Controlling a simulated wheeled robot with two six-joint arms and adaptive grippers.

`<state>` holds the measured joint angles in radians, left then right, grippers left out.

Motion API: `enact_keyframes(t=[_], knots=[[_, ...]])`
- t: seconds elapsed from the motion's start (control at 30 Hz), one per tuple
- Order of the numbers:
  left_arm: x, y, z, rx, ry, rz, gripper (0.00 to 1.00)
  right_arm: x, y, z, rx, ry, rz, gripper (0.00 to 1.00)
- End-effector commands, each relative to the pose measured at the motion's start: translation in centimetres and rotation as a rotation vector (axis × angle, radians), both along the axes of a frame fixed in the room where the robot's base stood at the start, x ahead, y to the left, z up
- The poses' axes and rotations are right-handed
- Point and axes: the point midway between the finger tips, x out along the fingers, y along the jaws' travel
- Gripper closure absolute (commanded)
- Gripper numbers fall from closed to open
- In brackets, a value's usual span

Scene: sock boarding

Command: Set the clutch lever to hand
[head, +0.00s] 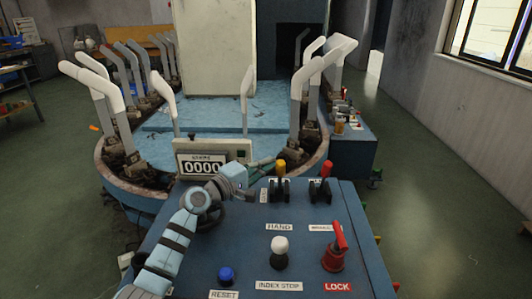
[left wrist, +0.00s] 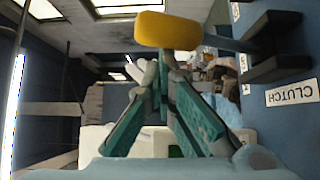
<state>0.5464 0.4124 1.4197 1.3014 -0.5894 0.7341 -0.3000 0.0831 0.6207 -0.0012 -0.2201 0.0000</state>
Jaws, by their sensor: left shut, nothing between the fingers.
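The clutch lever, with a yellow grip (head: 281,168), stands roughly upright in its dark bracket on the blue control panel. A HAND label (head: 278,227) lies on the near side of it. My left gripper (head: 267,163) is shut and empty just left of the yellow grip. In the left wrist view, my shut fingertips (left wrist: 166,62) point at the yellow grip (left wrist: 168,30), right by it; I cannot tell whether they touch. The CLUTCH label (left wrist: 292,92) shows beside the bracket there. My right gripper is not in view.
A red-topped lever (head: 326,168) stands just right of the clutch. Nearer are a white index stop knob (head: 280,245), a red lock handle (head: 337,240) and a blue reset button (head: 226,275). A counter (head: 202,166) reads 0000. Behind stands a ring of white sock boards (head: 163,90).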

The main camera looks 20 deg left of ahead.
Motion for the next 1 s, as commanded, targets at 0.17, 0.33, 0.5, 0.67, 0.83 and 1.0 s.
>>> enact_keyframes(t=[0.17,0.33,0.5,0.67,0.83,1.0], knots=[[0.0,-0.1,-0.1,0.0,0.002,-0.002,1.0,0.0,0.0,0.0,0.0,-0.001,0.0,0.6],[0.0,-0.1,-0.1,0.0,0.003,-0.002,1.0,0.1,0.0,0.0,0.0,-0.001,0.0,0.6],[0.0,-0.1,1.0,0.001,0.0,-0.004,1.0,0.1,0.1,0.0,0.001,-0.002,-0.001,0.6],[0.0,0.0,4.0,0.002,-0.004,-0.002,1.0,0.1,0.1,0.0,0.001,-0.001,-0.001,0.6],[0.0,0.0,7.6,0.001,-0.003,-0.001,1.0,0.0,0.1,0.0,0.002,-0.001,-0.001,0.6],[0.0,0.1,9.6,0.0,-0.001,-0.001,1.0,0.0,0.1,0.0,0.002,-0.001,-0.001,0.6]])
